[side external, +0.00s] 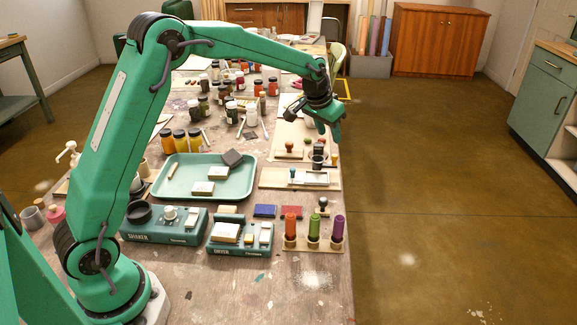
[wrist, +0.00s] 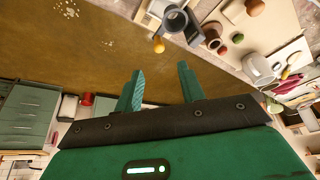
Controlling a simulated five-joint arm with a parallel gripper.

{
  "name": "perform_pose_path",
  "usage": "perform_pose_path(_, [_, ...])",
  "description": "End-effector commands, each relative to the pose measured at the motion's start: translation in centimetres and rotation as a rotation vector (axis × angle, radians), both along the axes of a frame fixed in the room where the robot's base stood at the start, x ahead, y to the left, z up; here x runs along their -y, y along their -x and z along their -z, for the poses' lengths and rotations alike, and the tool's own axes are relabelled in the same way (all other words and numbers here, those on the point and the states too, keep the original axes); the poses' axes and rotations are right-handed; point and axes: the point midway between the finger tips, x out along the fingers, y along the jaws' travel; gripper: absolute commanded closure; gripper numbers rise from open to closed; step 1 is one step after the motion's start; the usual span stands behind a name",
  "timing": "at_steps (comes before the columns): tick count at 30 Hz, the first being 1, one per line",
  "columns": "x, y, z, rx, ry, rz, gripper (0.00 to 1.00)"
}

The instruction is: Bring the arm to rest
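My green gripper (side external: 332,128) hangs at the end of my raised arm, above the right edge of the long work table (side external: 310,285). In the wrist view my gripper (wrist: 160,80) has its two green fingers apart, with a gap between them. Nothing is held between them, and brown floor shows behind. My arm reaches from the lower left of the side view, up over the table, then bends down at the gripper.
Below my gripper are boards with small stamps (side external: 292,178) and a dark cup (wrist: 175,18). A teal tray (side external: 180,188), labelled teal stations (side external: 190,238), colored-handled tools (side external: 314,228) and several jars (side external: 195,140) crowd the table. The floor (side external: 450,200) to the right is clear.

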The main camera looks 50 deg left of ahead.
Motion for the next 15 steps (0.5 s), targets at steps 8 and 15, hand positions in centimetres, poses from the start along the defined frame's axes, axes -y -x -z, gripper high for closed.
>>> perform_pose_path(8, [0.2,1.4,-1.7,0.007,0.001,0.001,0.61])
perform_pose_path(15, [0.7,5.4,-5.1,0.020,0.001,0.002,0.61])
